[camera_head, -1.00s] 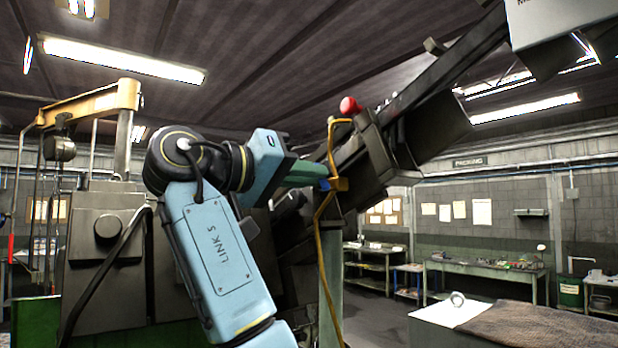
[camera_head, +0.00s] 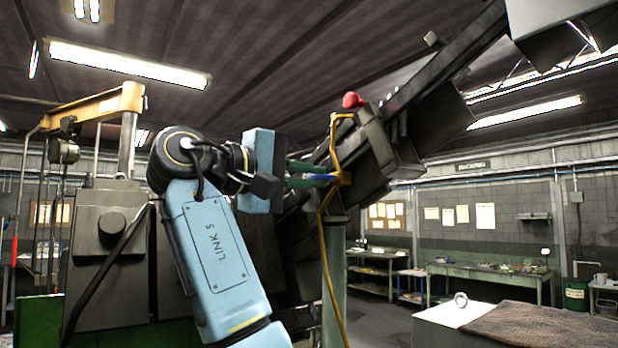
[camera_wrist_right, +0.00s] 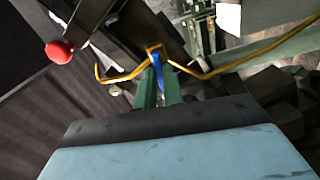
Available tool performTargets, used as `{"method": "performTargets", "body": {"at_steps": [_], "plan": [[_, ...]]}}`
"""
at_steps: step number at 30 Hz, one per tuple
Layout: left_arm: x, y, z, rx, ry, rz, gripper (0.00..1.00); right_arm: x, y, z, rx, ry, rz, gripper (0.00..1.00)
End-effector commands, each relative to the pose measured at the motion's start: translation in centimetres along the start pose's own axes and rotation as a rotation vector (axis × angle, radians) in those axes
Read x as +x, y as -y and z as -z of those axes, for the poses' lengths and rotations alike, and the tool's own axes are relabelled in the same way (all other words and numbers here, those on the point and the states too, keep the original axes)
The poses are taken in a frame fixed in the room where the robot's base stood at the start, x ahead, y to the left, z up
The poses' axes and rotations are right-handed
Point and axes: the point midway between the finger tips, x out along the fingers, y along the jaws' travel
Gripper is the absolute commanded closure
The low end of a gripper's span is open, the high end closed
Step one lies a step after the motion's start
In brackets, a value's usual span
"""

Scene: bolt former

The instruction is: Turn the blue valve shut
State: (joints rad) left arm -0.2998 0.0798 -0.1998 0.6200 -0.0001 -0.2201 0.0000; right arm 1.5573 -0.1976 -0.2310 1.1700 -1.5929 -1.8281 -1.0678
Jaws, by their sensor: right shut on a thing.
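The blue valve (camera_head: 322,177) is a small blue handle beside a yellow pipe (camera_head: 333,250). In the head view my right gripper (camera_head: 318,173) reaches it from the left. In the right wrist view the blue valve (camera_wrist_right: 157,66) lies between the two green fingers of the right gripper (camera_wrist_right: 157,78), which is shut on it. The fingers hide part of the handle. The yellow pipe (camera_wrist_right: 225,68) passes just beyond the fingertips. My left gripper is not in view.
A dark machine chute (camera_head: 440,90) slopes up to the right behind the valve. A red knob (camera_head: 352,100) sits just above; it also shows in the right wrist view (camera_wrist_right: 59,51). Workbenches (camera_head: 485,272) stand far off at the right, with open floor before them.

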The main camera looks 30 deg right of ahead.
Motion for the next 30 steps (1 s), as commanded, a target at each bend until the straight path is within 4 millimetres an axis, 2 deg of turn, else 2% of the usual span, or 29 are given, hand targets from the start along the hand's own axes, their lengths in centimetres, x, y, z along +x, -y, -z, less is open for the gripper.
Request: {"method": "performTargets", "body": {"at_steps": [9, 24, 25, 30], "plan": [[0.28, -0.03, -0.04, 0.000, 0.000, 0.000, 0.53, -0.02, 0.30, -0.01, -0.107, 0.001, 0.003, 1.00], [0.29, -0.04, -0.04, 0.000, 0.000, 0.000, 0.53, -0.02, 0.31, 0.00, -0.125, 0.001, 0.003, 1.00], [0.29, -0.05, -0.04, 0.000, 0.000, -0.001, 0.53, -0.02, 0.31, 0.00, -0.125, 0.001, 0.003, 0.88], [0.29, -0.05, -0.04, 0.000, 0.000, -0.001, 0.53, -0.02, 0.26, 0.00, -0.123, 0.000, 0.002, 0.69]]}}
